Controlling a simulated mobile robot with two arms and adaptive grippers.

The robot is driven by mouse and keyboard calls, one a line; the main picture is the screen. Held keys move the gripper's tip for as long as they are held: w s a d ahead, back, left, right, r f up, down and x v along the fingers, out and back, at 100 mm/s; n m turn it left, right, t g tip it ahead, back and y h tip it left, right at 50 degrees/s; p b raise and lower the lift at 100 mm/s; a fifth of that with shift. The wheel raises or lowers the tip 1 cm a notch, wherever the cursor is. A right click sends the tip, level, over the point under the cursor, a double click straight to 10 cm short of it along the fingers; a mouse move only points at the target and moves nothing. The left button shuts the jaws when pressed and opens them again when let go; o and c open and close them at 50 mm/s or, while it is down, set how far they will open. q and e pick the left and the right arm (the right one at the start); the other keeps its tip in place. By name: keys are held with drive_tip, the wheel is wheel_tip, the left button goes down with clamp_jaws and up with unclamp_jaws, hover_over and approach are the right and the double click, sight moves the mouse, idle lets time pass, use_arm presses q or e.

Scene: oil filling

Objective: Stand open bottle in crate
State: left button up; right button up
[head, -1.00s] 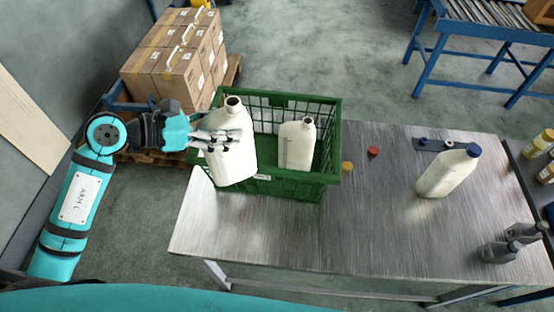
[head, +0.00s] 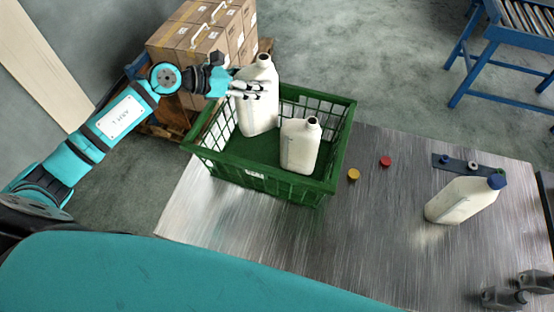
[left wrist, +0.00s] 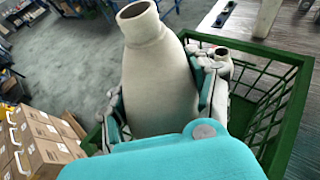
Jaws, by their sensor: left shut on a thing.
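The green crate (head: 262,178) stands on the left part of the metal table. My left gripper (head: 248,90) is shut on a white open bottle (head: 257,112) near its neck end. This bottle is roughly upright, with its lower part inside the crate at the back left. I cannot tell whether its base touches the crate floor. In the left wrist view, the held bottle (left wrist: 158,80) has an uncapped mouth, with fingers on both sides. Another white open bottle (head: 300,146) stands in the crate to the right, nearer the front.
A white bottle with a blue cap (head: 462,200) stands on the table (head: 390,230) at right. A yellow cap (head: 353,174) and a red cap (head: 385,161) lie right of the crate. Cartons (head: 190,48) stand behind.

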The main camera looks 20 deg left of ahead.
sight(257, 120)
use_arm(q)
wheel_tip(257, 120, down, 10)
drive_tip(key=shift+s+r, duration=0.15)
drive_tip(key=shift+r, duration=0.1)
wheel_tip(257, 120, down, 5)
drive_tip(key=shift+r, duration=0.15)
use_arm(e)
drive_tip(key=shift+s+a, duration=0.15)
use_arm(q)
drive_tip(key=shift+f, duration=0.2)
use_arm(e)
drive_tip(key=shift+f, duration=0.2)
use_arm(q)
drive_tip(key=shift+f, duration=0.1)
drive_tip(key=o, duration=1.3)
